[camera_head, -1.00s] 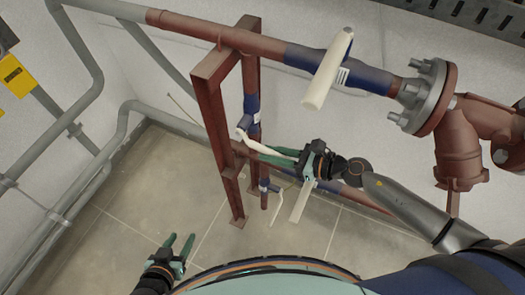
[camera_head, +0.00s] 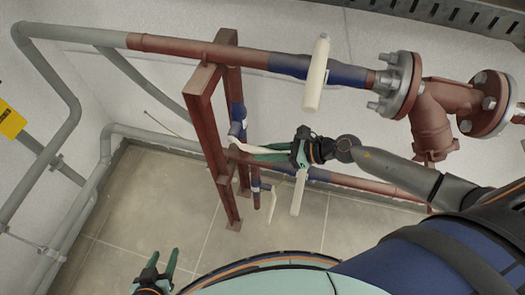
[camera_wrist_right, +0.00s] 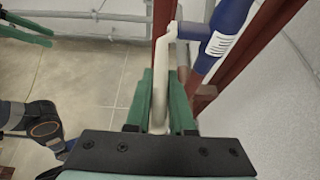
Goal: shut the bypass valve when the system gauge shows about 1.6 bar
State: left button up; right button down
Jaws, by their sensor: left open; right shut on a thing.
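My right gripper (camera_head: 268,152) is shut on a white lever handle (camera_wrist_right: 160,75), which lies between its green fingers in the right wrist view. The lever joins a blue valve body (camera_head: 237,122) on the short vertical pipe beside the red frame. This blue body also shows at the upper right of the right wrist view (camera_wrist_right: 226,32). I cannot read a label that marks it as the bypass valve. My left gripper (camera_head: 163,261) is open and empty at the bottom left, over the floor. No system gauge is visible in these views.
A white lever (camera_head: 317,75) crosses the blue section of the upper pipe. Two more white levers, (camera_head: 299,193) and (camera_head: 264,204), hang lower down. The red steel frame (camera_head: 205,130) stands close to my right gripper. Flanged red piping (camera_head: 432,105) is at the right. Tiled floor is open at left.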

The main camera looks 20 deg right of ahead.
jog(key=shift+r, duration=0.15)
jog(key=c, duration=0.8)
grip_release()
jog(key=shift+b+v, duration=0.65)
jog(key=shift+v, duration=3.1)
